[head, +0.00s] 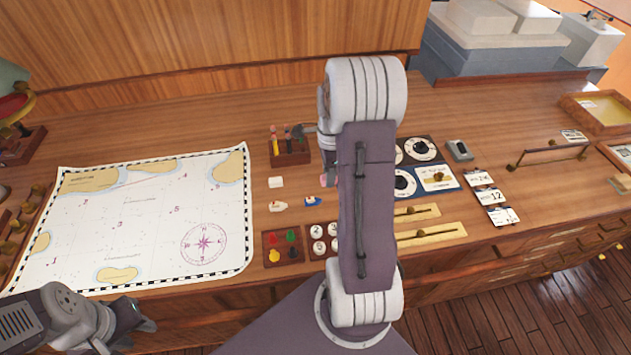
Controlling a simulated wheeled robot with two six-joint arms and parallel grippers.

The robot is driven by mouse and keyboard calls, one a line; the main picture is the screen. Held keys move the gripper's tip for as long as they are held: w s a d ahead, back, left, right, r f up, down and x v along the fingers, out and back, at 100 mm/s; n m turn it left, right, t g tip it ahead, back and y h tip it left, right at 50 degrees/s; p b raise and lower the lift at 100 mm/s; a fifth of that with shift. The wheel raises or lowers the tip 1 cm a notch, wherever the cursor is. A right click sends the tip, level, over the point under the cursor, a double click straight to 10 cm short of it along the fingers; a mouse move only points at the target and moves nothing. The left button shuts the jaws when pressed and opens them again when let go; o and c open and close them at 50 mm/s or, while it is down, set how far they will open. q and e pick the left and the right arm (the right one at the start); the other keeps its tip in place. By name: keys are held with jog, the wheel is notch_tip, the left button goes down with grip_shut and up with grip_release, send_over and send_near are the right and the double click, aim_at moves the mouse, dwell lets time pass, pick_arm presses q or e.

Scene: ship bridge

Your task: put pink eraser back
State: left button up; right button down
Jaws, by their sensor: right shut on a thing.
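The pink eraser (323,181) shows only as a small pink patch at the left edge of my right forearm, which hides most of it. My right gripper (327,179) is mostly behind that forearm and is shut on the eraser, over the middle of the desk. The exact grasp and the height above the wood are hidden. My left gripper (140,325) is low at the left, in front of the chart's near edge, away from the eraser. I cannot make out its fingers well enough to tell whether they are apart.
A wooden pen holder (290,158) stands just left of my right arm. The chart (140,220) covers the left; dials (421,149) sit at right.

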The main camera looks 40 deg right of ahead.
jog(key=shift+f, duration=0.1)
jog(key=p, duration=0.4)
send_over(308, 180)
notch_tip(308, 180, down, 7)
jog(key=shift+s, duration=0.1)
notch_tip(308, 180, down, 4)
jog(key=shift+r+p, duration=0.1)
jog(key=shift+p, duration=0.7)
jog(key=shift+f, duration=0.3)
jog(key=c, duration=1.2)
grip_release()
jog(key=shift+r, duration=0.1)
